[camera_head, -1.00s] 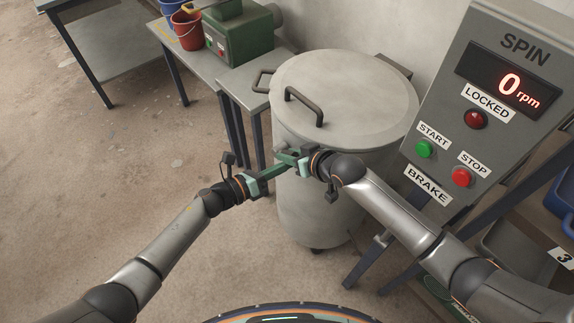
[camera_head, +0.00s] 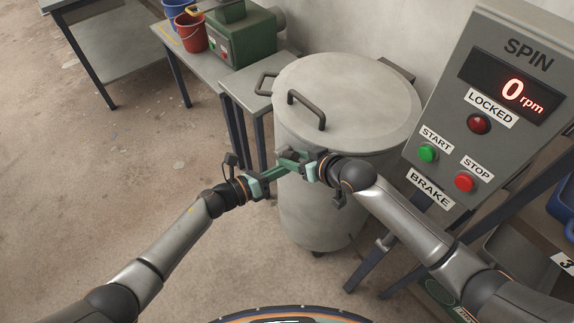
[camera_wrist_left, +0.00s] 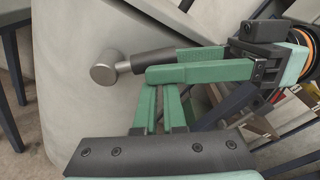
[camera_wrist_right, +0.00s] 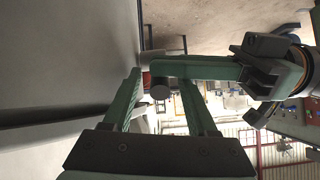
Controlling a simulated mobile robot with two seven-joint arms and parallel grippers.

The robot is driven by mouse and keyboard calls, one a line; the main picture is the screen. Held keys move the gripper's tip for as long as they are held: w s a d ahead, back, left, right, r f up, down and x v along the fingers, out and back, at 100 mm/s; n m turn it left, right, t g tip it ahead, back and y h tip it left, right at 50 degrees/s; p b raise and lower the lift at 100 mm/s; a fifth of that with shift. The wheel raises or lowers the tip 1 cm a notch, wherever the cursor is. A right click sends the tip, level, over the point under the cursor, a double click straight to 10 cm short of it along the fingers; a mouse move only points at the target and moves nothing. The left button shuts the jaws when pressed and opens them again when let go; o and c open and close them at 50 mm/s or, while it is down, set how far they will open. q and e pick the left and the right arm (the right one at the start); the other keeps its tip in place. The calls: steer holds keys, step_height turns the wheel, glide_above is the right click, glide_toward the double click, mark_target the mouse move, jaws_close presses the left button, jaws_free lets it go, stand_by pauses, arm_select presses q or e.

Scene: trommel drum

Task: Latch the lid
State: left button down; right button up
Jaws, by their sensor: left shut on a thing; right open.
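The round lid (camera_head: 365,90) sits flat on the grey drum (camera_head: 310,215), with a dark bar handle on top. Both grippers meet at the drum's near side, just below the rim. In the left wrist view a dark grip with a round metal end (camera_wrist_left: 106,68) stands out beside the drum wall. My left gripper (camera_head: 283,166) is nearly closed, its tips at this grip, partly hidden behind the right gripper's finger. My right gripper (camera_head: 295,163) is open around the same spot. In the right wrist view the grip's round dark end (camera_wrist_right: 160,92) shows between its spread fingers.
The control panel (camera_head: 440,130) stands to the right, reading 0 rpm, with a LOCKED lamp and buttons. A green machine (camera_head: 240,38) and a red bucket (camera_head: 189,33) stand on a bench at the back left. The floor left of the drum is clear.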

arm_select(q)
steer(key=shift+w+a, duration=0.15)
steer(key=shift+a, duration=0.05)
arm_select(e)
steer(key=s+d+f+m+h, duration=0.1)
steer(key=s+d+f, duration=0.3)
steer(key=s, duration=0.4)
steer(key=s+d+f+m+h, duration=0.1)
steer(key=s+d+f, duration=0.3)
steer(key=s, duration=0.4)
steer(key=s+d+f+m+h, duration=0.1)
steer(key=s+d+f+h, duration=0.1)
steer(key=s, duration=0.5)
step_height(320, 180, down, 2)
steer(key=shift+s+d+t, duration=0.3)
steer(key=shift+s+d, duration=0.1)
steer(key=shift+d, duration=0.5)
